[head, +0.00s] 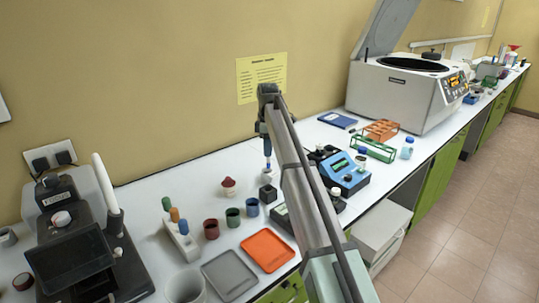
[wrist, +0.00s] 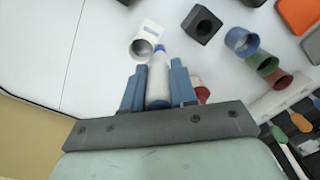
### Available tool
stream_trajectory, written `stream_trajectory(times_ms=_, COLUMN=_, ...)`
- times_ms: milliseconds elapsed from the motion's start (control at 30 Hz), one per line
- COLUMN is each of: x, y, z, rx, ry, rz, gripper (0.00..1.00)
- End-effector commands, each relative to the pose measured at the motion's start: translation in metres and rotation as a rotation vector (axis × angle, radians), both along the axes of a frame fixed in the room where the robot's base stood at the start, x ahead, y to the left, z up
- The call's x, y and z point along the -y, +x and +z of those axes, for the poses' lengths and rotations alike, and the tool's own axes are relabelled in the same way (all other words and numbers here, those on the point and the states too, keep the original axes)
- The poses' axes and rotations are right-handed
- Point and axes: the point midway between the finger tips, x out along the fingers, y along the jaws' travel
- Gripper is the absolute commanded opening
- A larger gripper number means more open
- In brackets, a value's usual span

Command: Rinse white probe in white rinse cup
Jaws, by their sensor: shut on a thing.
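My gripper (wrist: 158,85) has blue fingers and is shut on the white probe (wrist: 158,82), which has a blue tip. In the wrist view the tip is close to the open mouth of the white rinse cup (wrist: 148,35); I cannot tell whether it is inside the rim. In the head view my gripper (head: 267,147) points down over the white rinse cup (head: 267,168), near the back wall. The probe is hard to make out there.
A dark square block (head: 268,193) stands in front of the cup. A red-topped item (head: 228,187) is to the left. Red (head: 211,229), green (head: 233,217) and blue (head: 252,207) cups stand nearby, beside a rack of coloured-handled probes (head: 182,241). A blue instrument (head: 345,175) is right.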

Motion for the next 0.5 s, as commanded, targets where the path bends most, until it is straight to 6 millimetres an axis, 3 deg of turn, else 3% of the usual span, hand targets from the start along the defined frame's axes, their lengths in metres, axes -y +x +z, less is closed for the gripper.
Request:
stream_trajectory(times_ms=33, x=-0.004, y=0.016, z=0.002, rx=0.003, ry=0.001, rz=0.002, gripper=0.0)
stream_trajectory(times_ms=133, x=-0.008, y=0.029, z=0.004, rx=0.012, ry=0.004, rz=0.006, gripper=0.0)
stream_trajectory(times_ms=500, x=-0.01, y=0.033, z=-0.009, rx=0.03, ry=0.009, rz=0.017, gripper=0.0)
